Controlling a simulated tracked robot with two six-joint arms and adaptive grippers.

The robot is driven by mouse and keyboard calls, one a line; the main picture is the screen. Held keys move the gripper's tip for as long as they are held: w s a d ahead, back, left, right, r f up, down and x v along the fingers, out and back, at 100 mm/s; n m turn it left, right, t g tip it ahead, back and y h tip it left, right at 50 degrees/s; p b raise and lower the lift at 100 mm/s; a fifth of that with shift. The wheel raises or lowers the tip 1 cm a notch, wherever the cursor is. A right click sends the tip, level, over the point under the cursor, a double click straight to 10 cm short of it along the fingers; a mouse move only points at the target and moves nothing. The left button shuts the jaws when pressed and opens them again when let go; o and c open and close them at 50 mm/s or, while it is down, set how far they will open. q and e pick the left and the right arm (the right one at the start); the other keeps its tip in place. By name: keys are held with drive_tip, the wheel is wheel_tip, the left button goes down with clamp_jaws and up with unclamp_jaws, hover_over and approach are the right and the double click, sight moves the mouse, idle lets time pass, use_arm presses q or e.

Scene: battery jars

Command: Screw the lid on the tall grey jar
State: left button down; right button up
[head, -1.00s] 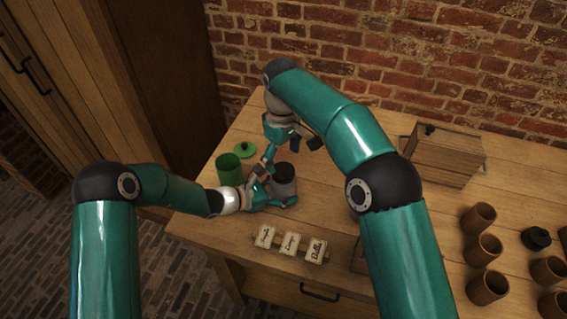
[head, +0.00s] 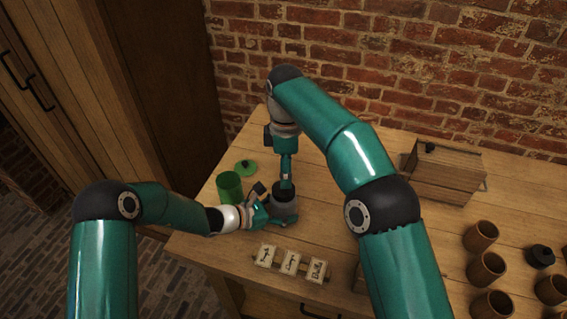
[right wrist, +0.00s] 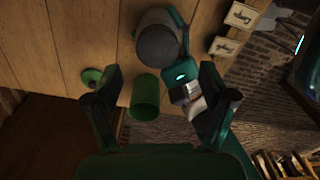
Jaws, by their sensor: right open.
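The tall grey jar (head: 284,212) stands upright near the table's left end, with a dark round top. I cannot tell whether that top is a lid or the mouth. It also shows in the right wrist view (right wrist: 158,40). My left gripper (head: 268,212) is at the jar's side and appears shut on its body, partly hidden by the jar. My right gripper (head: 286,184) points down over the jar's top. In the right wrist view its fingers (right wrist: 160,100) are spread, with nothing between them; the jar is beyond them.
A green jar (head: 229,188) stands left of the grey jar, with a green lid (head: 246,168) behind it. Label cards (head: 290,262) stand in front. A wooden box (head: 440,172), several brown cups (head: 480,236) and a black lidded object (head: 540,256) are to the right.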

sight(284, 203)
drive_tip(key=shift+r+n, duration=0.35)
drive_tip(key=shift+n, duration=0.05)
drive_tip(key=shift+w+a+r, duration=0.15)
drive_tip(key=shift+a+r, duration=0.1)
drive_tip(key=shift+a, duration=0.05)
drive_tip(key=shift+f, duration=4)
drive_tip(key=c, duration=1.2)
drive_tip(key=m, duration=0.5)
drive_tip(key=shift+c, duration=0.2)
drive_tip(key=m, duration=0.4)
